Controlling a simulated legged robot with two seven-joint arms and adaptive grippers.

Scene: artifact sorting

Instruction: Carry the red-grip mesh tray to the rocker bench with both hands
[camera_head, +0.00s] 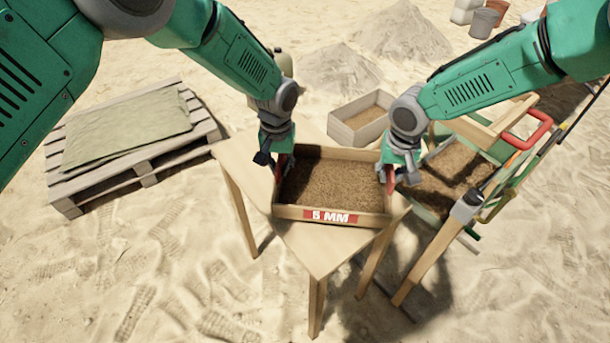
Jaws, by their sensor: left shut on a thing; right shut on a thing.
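The mesh tray (331,214) is a wooden frame with brown soil inside and a red "5 MM" label on its near side. It is over a small wooden table (318,247); I cannot tell whether it touches the top. My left gripper (280,166) is shut on the tray's left red grip. My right gripper (388,178) is shut on its right red grip. The grips are mostly hidden by the fingers. What appears to be the rocker bench (441,250) stands at the right, a wooden and green frame with a red handle (529,131), partly behind my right arm.
A pallet with a folded cloth (125,130) lies at the left. A wooden box of soil (362,117) sits behind the table. Sand heaps (400,35) and buckets (484,22) are at the back. Open sand lies in front.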

